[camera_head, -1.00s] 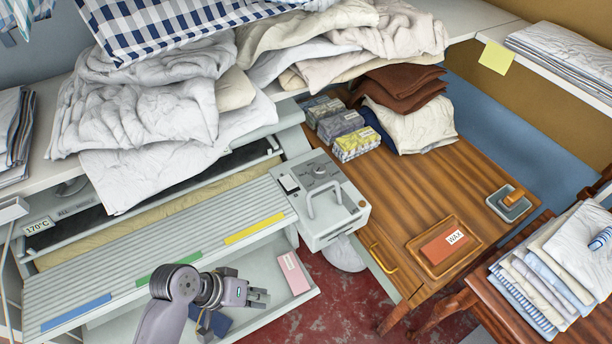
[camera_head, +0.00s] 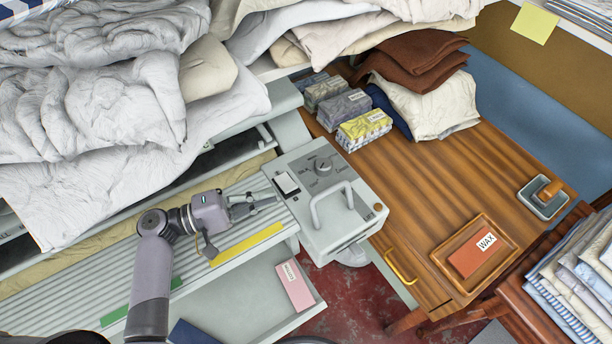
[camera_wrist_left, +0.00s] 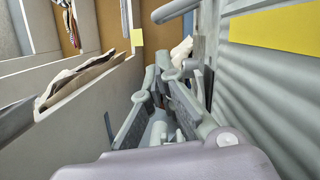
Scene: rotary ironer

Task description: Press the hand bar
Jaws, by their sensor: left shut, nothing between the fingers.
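The grey control box (camera_head: 335,235) of the ironer stands right of centre in the head view. It carries a raised U-shaped bar (camera_head: 331,196), a white rocker switch (camera_head: 287,183) and a dial. I cannot tell for certain which part is the hand bar. The ribbed front board (camera_head: 70,270) runs left from the box, with green and yellow strips (camera_head: 247,244). My left gripper (camera_head: 268,204) is shut and empty, over the board's right end close to the box's left side. Contact cannot be told. In the wrist view the left gripper (camera_wrist_left: 172,88) points along the ribbed board (camera_wrist_left: 265,80). My right gripper is not in view.
Crumpled white linen (camera_head: 90,110) hangs over the ironer at upper left. A wooden table (camera_head: 440,190) on the right holds folded cloths, small packs and a wax tray (camera_head: 446,250). An open tray (camera_head: 240,300) with a pink card (camera_head: 295,285) lies below the board.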

